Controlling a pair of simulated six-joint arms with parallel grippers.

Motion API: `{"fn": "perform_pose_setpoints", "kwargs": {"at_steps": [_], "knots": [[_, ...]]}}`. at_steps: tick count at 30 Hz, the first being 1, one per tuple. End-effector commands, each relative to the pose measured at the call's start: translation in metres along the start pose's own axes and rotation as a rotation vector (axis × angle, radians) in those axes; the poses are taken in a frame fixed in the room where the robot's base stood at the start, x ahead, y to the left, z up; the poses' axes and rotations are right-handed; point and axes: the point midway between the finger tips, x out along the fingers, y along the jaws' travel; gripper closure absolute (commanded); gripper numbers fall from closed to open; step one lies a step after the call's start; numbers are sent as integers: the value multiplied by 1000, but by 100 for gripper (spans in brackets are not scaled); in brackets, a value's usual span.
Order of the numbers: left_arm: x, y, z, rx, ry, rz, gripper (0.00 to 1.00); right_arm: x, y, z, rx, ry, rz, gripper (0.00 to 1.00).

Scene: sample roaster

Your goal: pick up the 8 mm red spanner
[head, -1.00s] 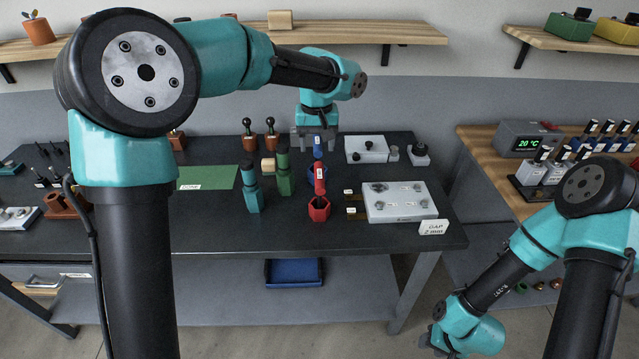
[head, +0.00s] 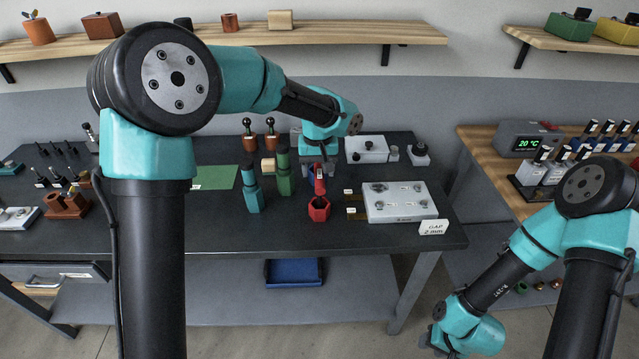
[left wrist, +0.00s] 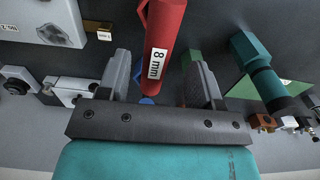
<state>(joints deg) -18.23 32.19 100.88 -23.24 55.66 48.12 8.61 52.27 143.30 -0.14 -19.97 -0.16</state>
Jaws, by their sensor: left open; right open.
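My left gripper (head: 321,168) has come down behind the spanner's upper part. In the left wrist view, the gripper (left wrist: 160,82) is open, with the handle between or just in front of the fingers; gaps show on both sides. My right gripper (head: 432,342) is low at the bottom right, away from the bench, and its fingers are hardly visible.
Teal (head: 253,195) and green (head: 284,175) tools stand left of the red holder. A light metal block (head: 400,214) lies to the right. A blue item behind the spanner is mostly hidden. A "GAP 2 mm" card (head: 433,228) stands at the bench's front right.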

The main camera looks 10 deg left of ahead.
Motion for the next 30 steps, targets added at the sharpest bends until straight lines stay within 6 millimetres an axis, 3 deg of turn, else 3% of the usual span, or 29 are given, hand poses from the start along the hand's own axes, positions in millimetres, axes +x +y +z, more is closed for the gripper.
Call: {"fn": "perform_pose_setpoints", "kwargs": {"at_steps": [9,25,30], "knots": [[40,3,0,0,-2,-2,40,0,0,0,0,0,0,57],[42,4,0,0,-1,0,40,0,0,0,0,0,0,57],[42,4,0,0,-1,0,57,0,0,0,0,0,0,57]]}}
